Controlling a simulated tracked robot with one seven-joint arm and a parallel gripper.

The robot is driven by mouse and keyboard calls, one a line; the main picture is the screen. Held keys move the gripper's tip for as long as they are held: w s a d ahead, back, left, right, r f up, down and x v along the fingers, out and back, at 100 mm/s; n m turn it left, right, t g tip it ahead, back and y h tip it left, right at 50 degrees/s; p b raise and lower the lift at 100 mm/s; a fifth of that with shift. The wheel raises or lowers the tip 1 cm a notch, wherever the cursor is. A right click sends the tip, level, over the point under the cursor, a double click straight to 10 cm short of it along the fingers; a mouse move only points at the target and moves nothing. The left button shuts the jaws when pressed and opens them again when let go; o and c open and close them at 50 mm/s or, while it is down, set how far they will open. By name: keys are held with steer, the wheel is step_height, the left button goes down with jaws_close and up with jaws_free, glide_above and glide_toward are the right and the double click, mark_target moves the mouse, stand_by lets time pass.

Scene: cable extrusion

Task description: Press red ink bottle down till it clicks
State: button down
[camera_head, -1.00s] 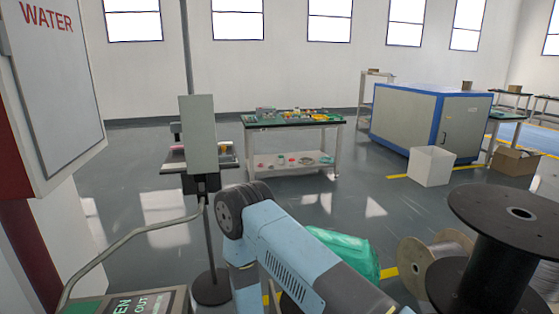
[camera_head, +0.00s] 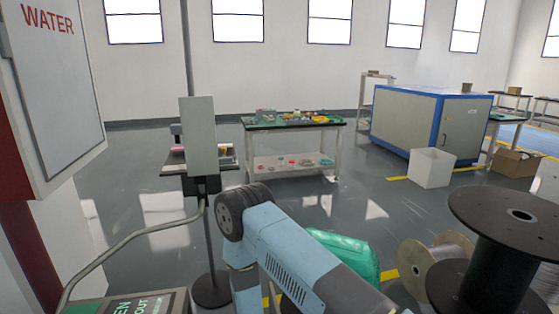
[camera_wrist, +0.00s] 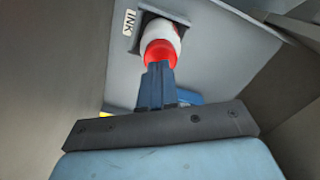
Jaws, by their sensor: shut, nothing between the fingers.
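The red ink bottle (camera_wrist: 161,52) shows in the wrist view, with a red end and a white body. Its white part sits in a dark square opening in a grey panel (camera_wrist: 215,60), beside a label reading INK (camera_wrist: 130,22). My gripper (camera_wrist: 157,68) is shut and empty, with its fingertips at the red end of the bottle. They overlap it in the picture; I cannot tell whether they touch. The fingers hide the lower part of the red end. In the head view my arm shows, but the bottle and gripper do not.
A cabinet marked WATER (camera_head: 55,80) stands close on the left. A grey post-mounted unit (camera_head: 199,140) is in front. Black and pale cable reels (camera_head: 505,225) stand at the right. A worktable (camera_head: 293,125) stands farther back, with open floor around it.

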steer(key=shift+f, duration=1.15)
stand_by(0.6)
stand_by(0.3)
step_height(320, 180, up, 8)
stand_by(1.1)
